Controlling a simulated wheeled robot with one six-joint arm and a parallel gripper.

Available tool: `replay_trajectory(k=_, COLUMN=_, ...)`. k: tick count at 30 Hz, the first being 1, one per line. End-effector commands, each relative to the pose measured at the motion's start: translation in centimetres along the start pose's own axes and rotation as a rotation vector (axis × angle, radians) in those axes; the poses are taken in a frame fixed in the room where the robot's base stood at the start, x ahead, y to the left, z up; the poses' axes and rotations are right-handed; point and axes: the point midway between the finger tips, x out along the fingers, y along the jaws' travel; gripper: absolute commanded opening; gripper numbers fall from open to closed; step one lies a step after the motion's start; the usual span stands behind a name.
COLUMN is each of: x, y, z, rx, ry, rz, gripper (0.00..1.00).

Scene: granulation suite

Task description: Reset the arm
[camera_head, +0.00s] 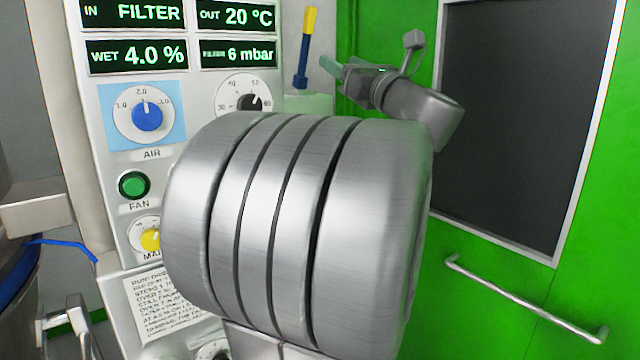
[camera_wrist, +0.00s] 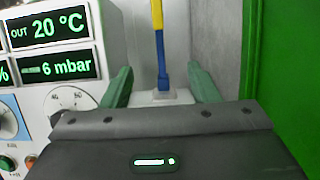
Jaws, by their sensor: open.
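My gripper (camera_wrist: 160,84) is open, with its two green fingers wide apart in the wrist view. In the head view my gripper (camera_head: 342,66) is up near the right side of the control panel, in front of the green wall. Nothing is held between the fingers. A tool with a yellow upper part and blue lower part (camera_head: 303,60) stands upright on a pale block beside the panel. In the wrist view the tool (camera_wrist: 160,45) shows beyond the fingers, in line with the gap between them. My large silver arm link hides the middle of the head view.
The control panel (camera_head: 190,75) has lit displays, a blue AIR knob (camera_head: 148,116), a green FAN button (camera_head: 134,185) and a yellow knob (camera_head: 150,239). A green door (camera_head: 480,275) with a dark window and metal handle (camera_head: 525,300) fills the right. A printed sheet (camera_head: 165,303) is below.

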Motion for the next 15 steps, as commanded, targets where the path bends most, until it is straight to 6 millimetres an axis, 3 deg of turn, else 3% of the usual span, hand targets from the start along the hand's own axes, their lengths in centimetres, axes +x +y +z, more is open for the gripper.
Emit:
replay_trajectory(k=3, x=-2.2, y=-0.1, z=-0.4, rx=-0.003, ry=0.000, rz=-0.003, gripper=0.55)
replay_trajectory(k=12, x=-6.3, y=0.0, z=-0.3, rx=-0.003, ry=0.001, rz=-0.002, gripper=0.55)
replay_trajectory(k=15, x=-4.1, y=0.1, z=0.4, rx=0.004, ry=0.001, rz=0.005, gripper=0.55)
